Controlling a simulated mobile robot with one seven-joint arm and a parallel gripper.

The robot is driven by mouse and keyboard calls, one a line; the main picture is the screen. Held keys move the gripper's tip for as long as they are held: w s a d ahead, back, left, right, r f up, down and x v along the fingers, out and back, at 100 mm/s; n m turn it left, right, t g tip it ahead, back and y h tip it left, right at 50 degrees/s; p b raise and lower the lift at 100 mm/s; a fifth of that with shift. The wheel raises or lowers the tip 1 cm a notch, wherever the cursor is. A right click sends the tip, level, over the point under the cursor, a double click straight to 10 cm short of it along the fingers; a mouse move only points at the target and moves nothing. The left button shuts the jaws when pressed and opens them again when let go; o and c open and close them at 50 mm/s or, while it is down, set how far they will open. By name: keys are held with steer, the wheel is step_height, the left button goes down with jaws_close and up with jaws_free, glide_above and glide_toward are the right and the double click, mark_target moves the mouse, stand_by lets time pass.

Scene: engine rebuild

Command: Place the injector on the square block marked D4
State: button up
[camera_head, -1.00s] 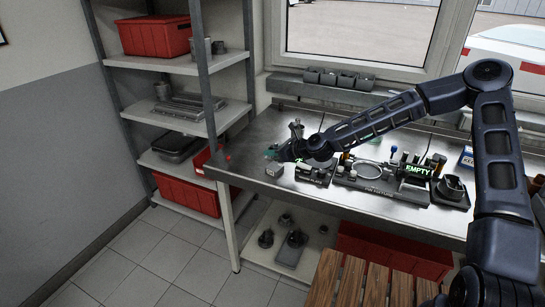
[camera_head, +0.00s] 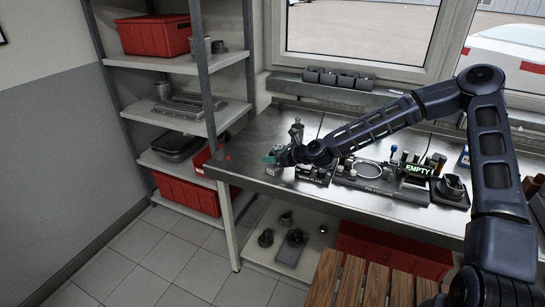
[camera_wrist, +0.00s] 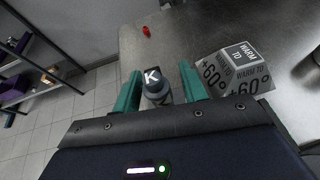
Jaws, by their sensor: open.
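My gripper (camera_head: 270,158) is over the left end of the steel workbench. Its teal fingers (camera_wrist: 158,92) are open in the wrist view. A grey cylindrical piece with a black top marked K (camera_wrist: 155,90) is between the fingers, with a visible gap to the right finger. I cannot tell whether this piece is the injector. A square block marked D4 cannot be made out in either view. Dark holders with small parts (camera_head: 312,174) stand to the right of my gripper, too small to read.
A pale block marked "WARM TO +60°" (camera_wrist: 235,72) is right of the fingers; it also shows in the head view (camera_head: 274,171). A small red item (camera_wrist: 146,31) lies near the bench's left edge. Shelving (camera_head: 180,123) stands to the left.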

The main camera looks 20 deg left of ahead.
steer(key=v, duration=1.2)
stand_by(0.5)
